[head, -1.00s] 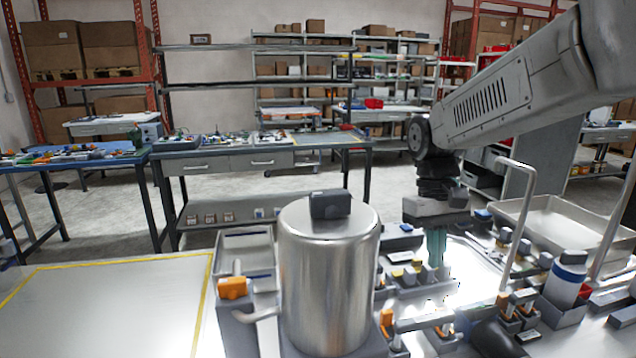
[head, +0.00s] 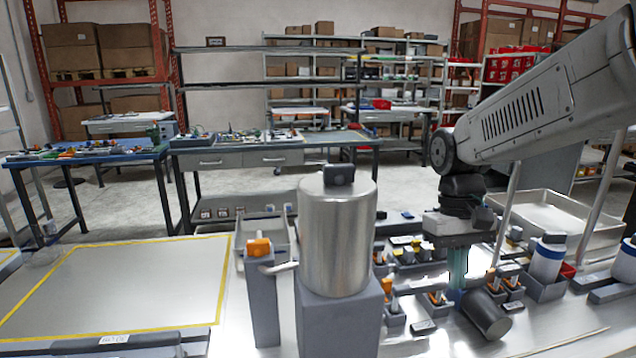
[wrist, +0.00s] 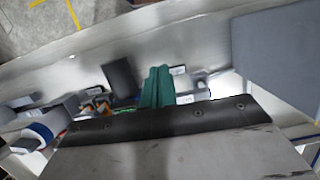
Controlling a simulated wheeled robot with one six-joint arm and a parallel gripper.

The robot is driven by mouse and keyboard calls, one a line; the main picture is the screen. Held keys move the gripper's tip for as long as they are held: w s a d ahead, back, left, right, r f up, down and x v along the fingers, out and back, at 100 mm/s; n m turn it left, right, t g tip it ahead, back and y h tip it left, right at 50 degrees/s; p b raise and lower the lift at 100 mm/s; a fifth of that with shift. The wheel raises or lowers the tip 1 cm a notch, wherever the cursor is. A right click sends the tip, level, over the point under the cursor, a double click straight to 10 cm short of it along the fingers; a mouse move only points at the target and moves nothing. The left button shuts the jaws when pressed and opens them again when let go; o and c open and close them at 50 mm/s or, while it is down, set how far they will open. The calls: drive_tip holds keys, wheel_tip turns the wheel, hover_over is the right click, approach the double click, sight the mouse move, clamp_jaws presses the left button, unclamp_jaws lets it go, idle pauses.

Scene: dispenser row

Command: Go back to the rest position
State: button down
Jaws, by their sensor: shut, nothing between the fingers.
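My gripper (head: 458,266) hangs at the right of the head view, its teal fingers pointing down over the cluttered worktop. The fingers are together with nothing between them. In the wrist view the teal fingers (wrist: 157,86) stick out past the dark gripper body, side by side. In the head view a dark grey cylinder (head: 485,314) lies on its side just below and right of the fingertips. I cannot tell whether they touch it.
A steel dispenser (head: 338,245) on a grey block stands left of my gripper. An orange-topped post (head: 258,248) is beside it. A white bottle (head: 547,262) and a metal tray (head: 560,218) are at the right. The yellow-marked area (head: 120,290) at the left is clear.

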drive_tip(key=s+d+r+t, duration=0.1)
drive_tip(key=s+t, duration=0.1)
drive_tip(key=s, duration=0.8)
drive_tip(key=s+d+r+m+t, duration=0.1)
drive_tip(key=s+d+t, duration=0.1)
drive_tip(key=s, duration=0.8)
drive_tip(key=shift+m, duration=0.3)
drive_tip(key=shift+a, duration=0.1)
idle(0.6)
